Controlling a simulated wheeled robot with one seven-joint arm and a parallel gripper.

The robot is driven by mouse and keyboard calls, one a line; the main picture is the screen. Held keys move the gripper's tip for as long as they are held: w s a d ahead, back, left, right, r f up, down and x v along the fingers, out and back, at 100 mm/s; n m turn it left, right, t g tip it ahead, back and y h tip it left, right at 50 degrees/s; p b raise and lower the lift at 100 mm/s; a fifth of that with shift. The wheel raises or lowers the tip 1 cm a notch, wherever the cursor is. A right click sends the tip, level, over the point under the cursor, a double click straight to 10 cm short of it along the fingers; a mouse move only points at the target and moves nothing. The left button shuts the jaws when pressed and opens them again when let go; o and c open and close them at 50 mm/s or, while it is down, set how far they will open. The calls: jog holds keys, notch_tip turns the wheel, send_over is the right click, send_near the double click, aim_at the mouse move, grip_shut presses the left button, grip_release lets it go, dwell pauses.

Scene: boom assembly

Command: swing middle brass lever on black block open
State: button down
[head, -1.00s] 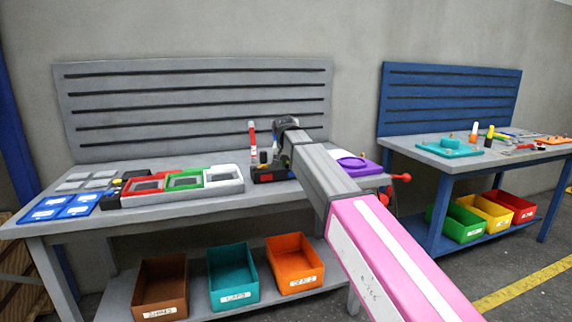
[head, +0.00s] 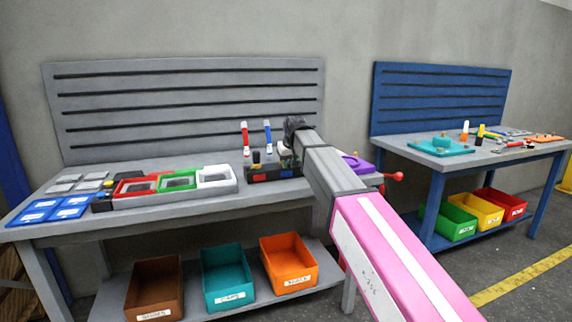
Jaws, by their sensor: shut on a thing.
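The black block (head: 262,175) stands on the grey bench, with red and blue patches on its front. A red-and-white upright piece (head: 245,138) and a blue-and-white one (head: 267,137) rise at it. A small dark knob with a brassy base (head: 256,160) stands on its left part. My gripper (head: 284,156) is at the right part of the block, pointing down behind my wrist. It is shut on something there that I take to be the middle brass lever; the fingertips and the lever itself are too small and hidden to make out.
Left of the block stand red, green and white trays (head: 217,183) and blue cards (head: 38,212). A purple piece (head: 357,165) lies right, behind my arm. A red-knobbed handle (head: 397,176) sticks out at the bench's right end. Bins stand on the shelf below.

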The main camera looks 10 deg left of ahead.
jog(key=shift+w+d+n+g+y, duration=0.25)
jog(key=shift+w+d+n, duration=0.1)
jog(key=shift+n, duration=0.4)
jog(key=shift+w+d+n+g+y, duration=0.15)
jog(key=shift+w+d+n+g, duration=0.15)
jog(key=shift+n, duration=0.45)
jog(key=shift+w+d+n+g+y, duration=0.2)
jog(key=shift+w+d+n, duration=0.1)
jog(key=shift+n, duration=0.4)
jog(key=shift+w+d+n+g+y, duration=0.1)
jog(key=shift+w+d+n+y, duration=0.15)
jog(key=shift+n, duration=0.45)
jog(key=c, duration=1)
grip_release()
